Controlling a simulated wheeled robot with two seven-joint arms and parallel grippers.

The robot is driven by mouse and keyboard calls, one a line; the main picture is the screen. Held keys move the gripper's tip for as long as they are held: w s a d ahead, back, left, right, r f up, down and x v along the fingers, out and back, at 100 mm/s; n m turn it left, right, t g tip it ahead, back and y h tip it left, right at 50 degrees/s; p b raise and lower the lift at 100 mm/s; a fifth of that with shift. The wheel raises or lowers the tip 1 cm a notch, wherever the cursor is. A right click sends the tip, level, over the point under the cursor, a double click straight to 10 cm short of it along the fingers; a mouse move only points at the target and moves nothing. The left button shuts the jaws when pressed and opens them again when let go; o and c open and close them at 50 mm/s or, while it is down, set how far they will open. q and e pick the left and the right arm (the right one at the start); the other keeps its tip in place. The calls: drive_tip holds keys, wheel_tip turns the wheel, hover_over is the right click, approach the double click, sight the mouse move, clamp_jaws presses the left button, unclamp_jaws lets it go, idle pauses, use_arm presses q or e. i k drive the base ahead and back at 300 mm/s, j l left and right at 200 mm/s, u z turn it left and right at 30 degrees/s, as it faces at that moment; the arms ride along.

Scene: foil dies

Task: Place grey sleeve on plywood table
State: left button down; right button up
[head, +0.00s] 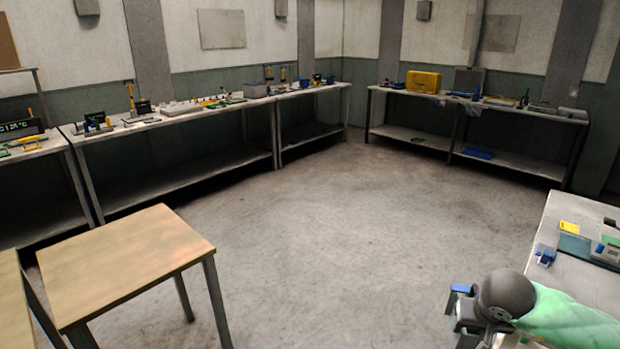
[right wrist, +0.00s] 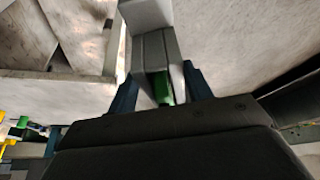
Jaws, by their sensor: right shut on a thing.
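The plywood table (head: 125,255) stands at the lower left of the head view, with a bare light-wood top and grey legs. My right gripper (head: 465,308) is at the lower right of the head view, out over the floor and far to the right of that table. In the right wrist view, the right gripper (right wrist: 160,88) is shut on the grey sleeve (right wrist: 152,45), a long grey piece with a small green part showing between the blue fingers. I cannot make out the sleeve clearly in the head view. My left gripper is not in view.
Another wooden top (head: 10,305) adjoins at the far left edge. A pale workbench (head: 585,280) with blue, yellow and green items is at the right. Cluttered benches line the back walls (head: 190,118). The concrete floor (head: 330,225) between is clear.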

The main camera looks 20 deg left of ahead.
sight(121, 254)
drive_tip(key=i+j+u, duration=0.15)
drive_tip(key=i+u, duration=0.55)
drive_tip(key=u, duration=0.15)
drive_tip(key=i+u, duration=0.55)
drive_tip(key=u, duration=0.25)
drive_tip(key=i+u, duration=0.15)
drive_tip(key=u, duration=0.2)
drive_tip(key=i+l+u, duration=0.1)
drive_tip(key=u, duration=0.55)
